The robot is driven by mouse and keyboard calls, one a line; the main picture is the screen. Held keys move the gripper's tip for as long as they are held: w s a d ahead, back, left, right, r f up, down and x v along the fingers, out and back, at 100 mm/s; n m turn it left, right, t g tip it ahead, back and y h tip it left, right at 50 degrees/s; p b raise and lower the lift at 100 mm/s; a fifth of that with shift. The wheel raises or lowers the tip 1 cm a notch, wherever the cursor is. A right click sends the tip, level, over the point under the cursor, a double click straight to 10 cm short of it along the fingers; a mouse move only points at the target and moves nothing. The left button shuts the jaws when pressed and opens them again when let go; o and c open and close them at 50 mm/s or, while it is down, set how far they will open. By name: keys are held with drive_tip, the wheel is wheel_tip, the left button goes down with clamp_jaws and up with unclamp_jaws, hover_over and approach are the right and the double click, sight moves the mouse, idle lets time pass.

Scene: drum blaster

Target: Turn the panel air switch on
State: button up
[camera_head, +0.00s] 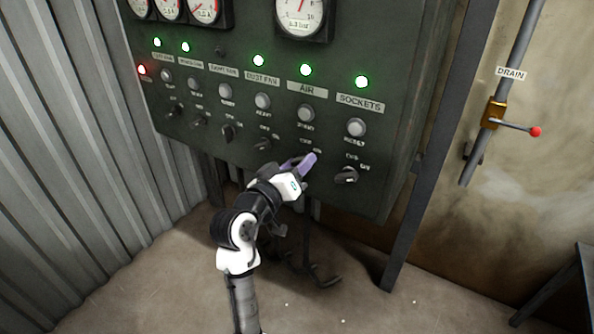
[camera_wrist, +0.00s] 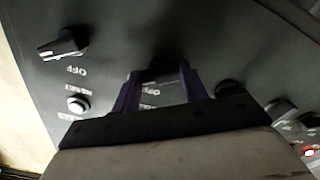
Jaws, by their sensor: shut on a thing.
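The dark green control panel (camera_head: 240,105) stands in front of me, with an AIR label (camera_head: 307,88) and a lit green lamp (camera_head: 305,70) above it. My gripper (camera_head: 307,162) is at the lower end of the AIR column and covers the air switch in the head view. In the wrist view, which is upside down, the purple fingers of my gripper (camera_wrist: 158,85) stand on either side of the dark air switch knob (camera_wrist: 158,73) and are shut on it. The knob's exact angle is hard to read.
The SOCKETS switch (camera_head: 346,176) is close to the right of my gripper, and the DUST FAN switch (camera_head: 262,145) is to its left. Round push buttons sit above. A drain valve (camera_head: 495,114) with a red-tipped lever is on the right wall.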

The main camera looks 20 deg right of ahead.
drive_tip(key=shift+m, duration=0.4)
drive_tip(key=o, duration=1)
drive_tip(key=shift+a, duration=0.1)
